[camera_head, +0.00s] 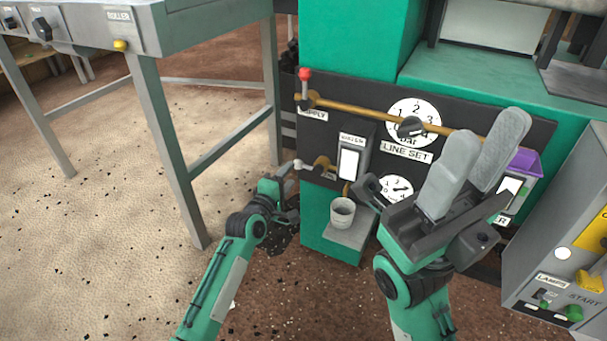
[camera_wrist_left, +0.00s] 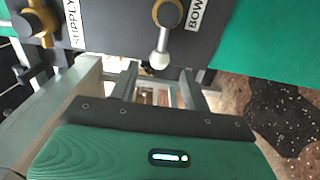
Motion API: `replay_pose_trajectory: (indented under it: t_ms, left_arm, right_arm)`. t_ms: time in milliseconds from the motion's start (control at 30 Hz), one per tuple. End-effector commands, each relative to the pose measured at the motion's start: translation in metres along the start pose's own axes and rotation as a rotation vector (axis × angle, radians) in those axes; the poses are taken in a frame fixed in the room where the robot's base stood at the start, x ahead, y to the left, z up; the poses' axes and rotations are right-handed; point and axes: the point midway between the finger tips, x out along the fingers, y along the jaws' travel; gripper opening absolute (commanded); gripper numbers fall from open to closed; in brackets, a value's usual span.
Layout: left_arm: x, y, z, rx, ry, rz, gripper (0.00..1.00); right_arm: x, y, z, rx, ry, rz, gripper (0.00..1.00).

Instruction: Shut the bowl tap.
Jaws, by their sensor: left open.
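The bowl tap (camera_head: 322,162) is a brass fitting low on the dark panel, with a lever ending in a pale knob (camera_head: 298,164). In the left wrist view the tap's brass body (camera_wrist_left: 168,12) sits beside a partly cut-off "BOW" label, and its lever points down the picture to the round knob (camera_wrist_left: 160,60). My left gripper (camera_wrist_left: 158,80) is open, with the knob at or just beyond the gap between its fingers; contact cannot be told. In the head view my left gripper (camera_head: 288,182) is just below the knob. My right gripper (camera_head: 478,150) is open and empty before the panel.
A supply tap with a red handle (camera_head: 305,75) stands above on the brass pipe (camera_head: 365,110). A grey cup (camera_head: 342,211) stands on a ledge below the panel. A grey bench (camera_head: 150,90) is at the left. A control box (camera_head: 560,250) stands at the right.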

Motion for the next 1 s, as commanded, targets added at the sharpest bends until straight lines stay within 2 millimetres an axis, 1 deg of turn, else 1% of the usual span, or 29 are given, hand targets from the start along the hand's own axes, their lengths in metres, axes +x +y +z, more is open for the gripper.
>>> replay_pose_trajectory:
  t_ms: [133,567,1000]
  left_arm:
    - [0.007,-0.001,0.0,0.0,0.0,0.0,0.47]
    - [0.01,0.0,0.0,0.0,0.0,-0.001,0.47]
    - [0.032,-0.001,0.0,0.0,0.0,-0.001,0.47]
  right_arm:
    - [0.001,-0.003,0.0,0.008,0.009,-0.007,0.36]
    - [0.002,-0.004,0.0,0.01,0.009,-0.007,0.36]
    - [-0.004,-0.004,-0.001,0.01,0.009,-0.007,0.36]
